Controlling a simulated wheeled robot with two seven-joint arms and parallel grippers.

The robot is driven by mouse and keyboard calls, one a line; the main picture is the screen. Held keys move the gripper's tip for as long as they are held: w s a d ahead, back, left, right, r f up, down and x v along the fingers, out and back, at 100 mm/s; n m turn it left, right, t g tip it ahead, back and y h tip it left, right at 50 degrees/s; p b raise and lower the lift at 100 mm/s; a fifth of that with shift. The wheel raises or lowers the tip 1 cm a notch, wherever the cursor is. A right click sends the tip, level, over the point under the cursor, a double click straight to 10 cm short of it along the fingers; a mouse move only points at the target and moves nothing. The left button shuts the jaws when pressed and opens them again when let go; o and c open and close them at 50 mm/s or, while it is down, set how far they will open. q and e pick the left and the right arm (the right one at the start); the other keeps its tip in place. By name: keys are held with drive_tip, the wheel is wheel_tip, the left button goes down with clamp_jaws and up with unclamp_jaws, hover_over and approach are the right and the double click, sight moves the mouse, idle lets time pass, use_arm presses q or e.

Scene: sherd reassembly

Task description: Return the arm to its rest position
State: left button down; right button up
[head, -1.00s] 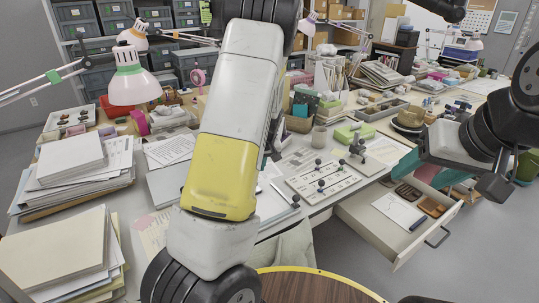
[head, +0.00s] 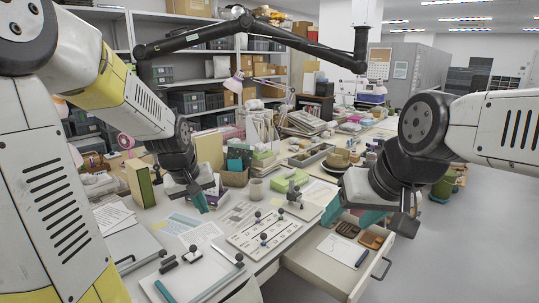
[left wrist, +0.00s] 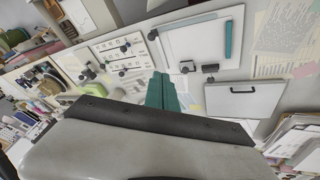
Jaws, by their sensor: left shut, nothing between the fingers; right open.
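My left arm comes in from the left in the head view. Its left gripper (head: 200,204) points down above the desk, beside the white board. Its teal fingers are shut together with nothing between them, and they also show in the left wrist view (left wrist: 162,92). My right gripper (head: 385,218) is at the right in the head view, over the far end of the open drawer. It is open, and I see nothing held in it. Part of it is hidden by its own dark wrist.
A white board with dark knobs (head: 248,241) and a clipboard with a teal strip (head: 192,279) lie on the desk. An open drawer (head: 310,262) juts out in front. A black lamp arm (head: 290,40) spans overhead. Grey floor (head: 450,255) is clear at right.

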use_arm(q)
drive_tip(key=s+d+r+m, duration=0.2)
drive_tip(key=s+r, duration=0.2)
drive_tip(key=s, duration=0.5)
drive_tip(key=s+d+r+m+t+h, duration=0.1)
drive_tip(key=s+d+r+m, duration=0.1)
drive_tip(key=s+r, duration=0.3)
drive_tip(key=s, duration=0.4)
drive_tip(key=shift+d+t, duration=0.15)
drive_tip(key=shift+t, duration=0.15)
